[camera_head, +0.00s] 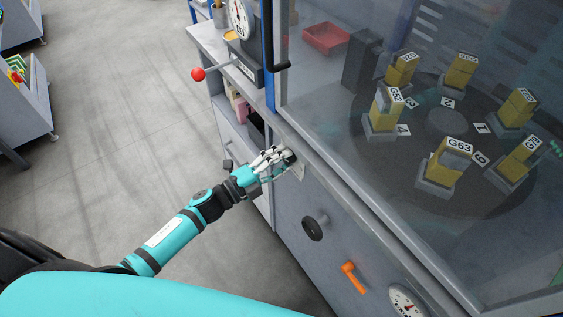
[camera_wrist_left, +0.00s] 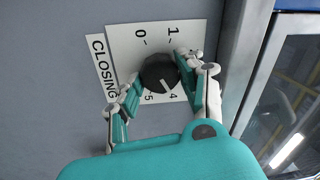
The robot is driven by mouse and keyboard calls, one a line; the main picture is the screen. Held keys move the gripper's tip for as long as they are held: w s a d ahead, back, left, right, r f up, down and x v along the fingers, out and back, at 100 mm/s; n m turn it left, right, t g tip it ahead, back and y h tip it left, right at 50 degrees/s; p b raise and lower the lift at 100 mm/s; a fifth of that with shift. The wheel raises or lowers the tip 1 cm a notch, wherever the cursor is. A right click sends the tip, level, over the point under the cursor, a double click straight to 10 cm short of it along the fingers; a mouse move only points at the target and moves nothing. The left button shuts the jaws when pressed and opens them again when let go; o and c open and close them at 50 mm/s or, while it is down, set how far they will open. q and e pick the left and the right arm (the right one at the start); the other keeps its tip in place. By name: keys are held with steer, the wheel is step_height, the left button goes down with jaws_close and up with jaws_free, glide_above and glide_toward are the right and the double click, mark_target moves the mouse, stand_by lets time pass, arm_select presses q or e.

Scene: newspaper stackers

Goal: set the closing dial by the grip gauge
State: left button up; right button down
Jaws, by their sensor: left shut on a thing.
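The closing dial (camera_wrist_left: 159,73) is a round black knob on a white plate marked CLOSING, with numbers around it. Its pale mark points down, close to the 4; the 2 and 3 are hidden behind a finger. My left gripper (camera_wrist_left: 157,84) is shut on the knob, one finger on each side. In the head view my left gripper (camera_head: 279,158) is at the cabinet front, mostly covering the dial. A round gauge (camera_head: 407,303) sits low on the cabinet front, and another (camera_head: 240,18) stands at the top; which is the grip gauge I cannot tell. My right gripper is not in view.
A black knob (camera_head: 315,226) and an orange handle (camera_head: 350,277) stick out from the front to the right. A lever with a red ball (camera_head: 198,74) juts out above. Behind glass, yellow blocks stand on a turntable (camera_head: 396,185).

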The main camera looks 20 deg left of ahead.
arm_select(q)
steer(key=shift+f+m, duration=0.1)
steer(key=shift+m, duration=0.4)
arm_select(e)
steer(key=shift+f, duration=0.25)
arm_select(q)
steer(key=o, duration=1.1)
steer(key=shift+o, duration=0.2)
steer(key=v, duration=1.2)
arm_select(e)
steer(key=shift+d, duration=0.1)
